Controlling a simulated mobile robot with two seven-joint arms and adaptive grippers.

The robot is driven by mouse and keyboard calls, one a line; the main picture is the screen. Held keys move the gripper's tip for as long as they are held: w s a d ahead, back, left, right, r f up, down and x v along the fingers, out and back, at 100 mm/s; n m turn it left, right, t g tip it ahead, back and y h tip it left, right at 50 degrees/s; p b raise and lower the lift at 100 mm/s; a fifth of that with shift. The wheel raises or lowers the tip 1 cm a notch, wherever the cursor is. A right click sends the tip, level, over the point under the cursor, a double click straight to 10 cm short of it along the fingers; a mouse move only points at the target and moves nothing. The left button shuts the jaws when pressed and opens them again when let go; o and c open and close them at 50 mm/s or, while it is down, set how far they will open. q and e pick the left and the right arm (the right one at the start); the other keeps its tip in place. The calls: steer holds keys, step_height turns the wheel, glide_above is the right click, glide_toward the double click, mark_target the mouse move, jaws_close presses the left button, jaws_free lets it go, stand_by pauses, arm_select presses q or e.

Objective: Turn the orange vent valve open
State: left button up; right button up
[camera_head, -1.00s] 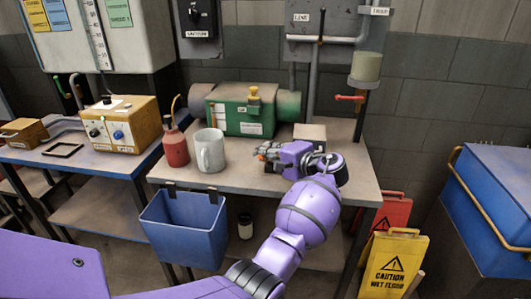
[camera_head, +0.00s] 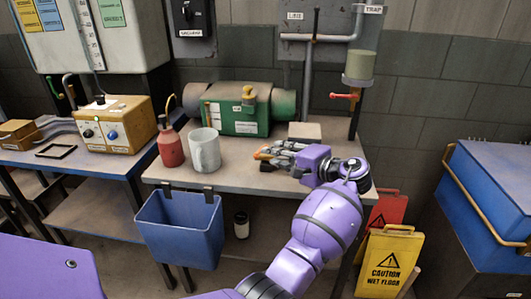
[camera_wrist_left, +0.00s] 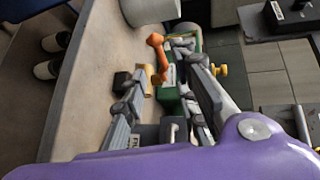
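An orange handle with a yellow piece beside it (camera_wrist_left: 156,46) shows in the left wrist view, between my left gripper's fingers. In the head view a small orange and yellow patch (camera_head: 265,152) shows at the fingertips, mostly hidden by the gripper. My left gripper (camera_head: 276,155) is low over the workbench in front of the green pump (camera_head: 228,117). In the left wrist view its fingers (camera_wrist_left: 158,68) are spread apart; contact with the handle cannot be told. A red-orange lever (camera_head: 343,96) sits on the pipe under the trap at the back right. My right gripper is not in view.
A grey mug (camera_head: 204,152) and a red bottle (camera_head: 170,146) stand left of the gripper on the workbench (camera_head: 230,178). A small block (camera_head: 305,132) lies behind it. A blue bin (camera_head: 182,235) hangs at the front edge. A yellow floor sign (camera_head: 390,262) stands at right.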

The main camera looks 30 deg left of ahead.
arm_select(q)
steer(key=v, duration=0.4)
steer(key=shift+s+d, duration=0.15)
steer(key=shift+d, duration=0.25)
